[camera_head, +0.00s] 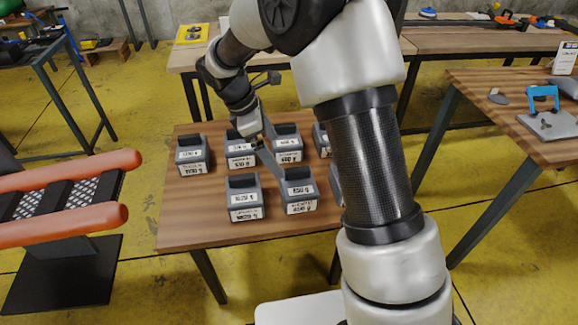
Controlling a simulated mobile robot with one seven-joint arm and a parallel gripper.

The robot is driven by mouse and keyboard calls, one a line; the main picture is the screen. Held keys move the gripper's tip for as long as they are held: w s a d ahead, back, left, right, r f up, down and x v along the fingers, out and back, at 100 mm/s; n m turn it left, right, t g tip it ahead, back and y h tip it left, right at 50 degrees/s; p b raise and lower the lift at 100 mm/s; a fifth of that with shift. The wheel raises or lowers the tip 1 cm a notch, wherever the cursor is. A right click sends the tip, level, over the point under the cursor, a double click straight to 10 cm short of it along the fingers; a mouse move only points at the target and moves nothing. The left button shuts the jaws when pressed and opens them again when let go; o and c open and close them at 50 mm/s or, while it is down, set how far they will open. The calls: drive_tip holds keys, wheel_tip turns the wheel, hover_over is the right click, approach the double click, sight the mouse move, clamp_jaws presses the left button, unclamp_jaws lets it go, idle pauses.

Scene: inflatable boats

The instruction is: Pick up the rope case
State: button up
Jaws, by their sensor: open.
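Several grey cases with dark raised tops and white labels stand on a brown wooden table (185,230). They include a far-left case (193,156), a back-middle case (287,146), a front-left case (244,199) and a front-right case (298,192). The label print is too small to read, so I cannot tell which one is the rope case. My gripper (266,150) is open and points down among the back cases, near the back-middle one. Nothing shows between its fingers, and I cannot tell whether it touches a case. My arm hides part of the cases at the right.
Another wooden table (520,95) with a blue clamp-like tool (543,97) is at right. A workbench (455,40) runs behind. Bare tabletop shows at the front left.

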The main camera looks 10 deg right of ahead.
sight(291, 182)
drive_tip(key=b+x, duration=0.1)
drive_tip(key=x, duration=0.7)
drive_tip(key=b+x, duration=0.1)
drive_tip(key=x, duration=0.3)
drive_tip(key=shift+a+f+b, duration=0.2)
drive_tip(key=shift+f+b, duration=0.1)
drive_tip(key=shift+f, duration=0.15)
drive_tip(key=shift+d+b+x, duration=0.15)
drive_tip(key=shift+b+x, duration=0.3)
drive_tip(key=shift+x, duration=1.1)
drive_tip(key=shift+d+b+x, duration=0.1)
drive_tip(key=shift+b+x, duration=0.3)
drive_tip(key=shift+x, duration=1.1)
drive_tip(key=shift+r, duration=0.15)
drive_tip(key=c, duration=1.4)
drive_tip(key=shift+r, duration=0.1)
drive_tip(key=shift+c, duration=0.4)
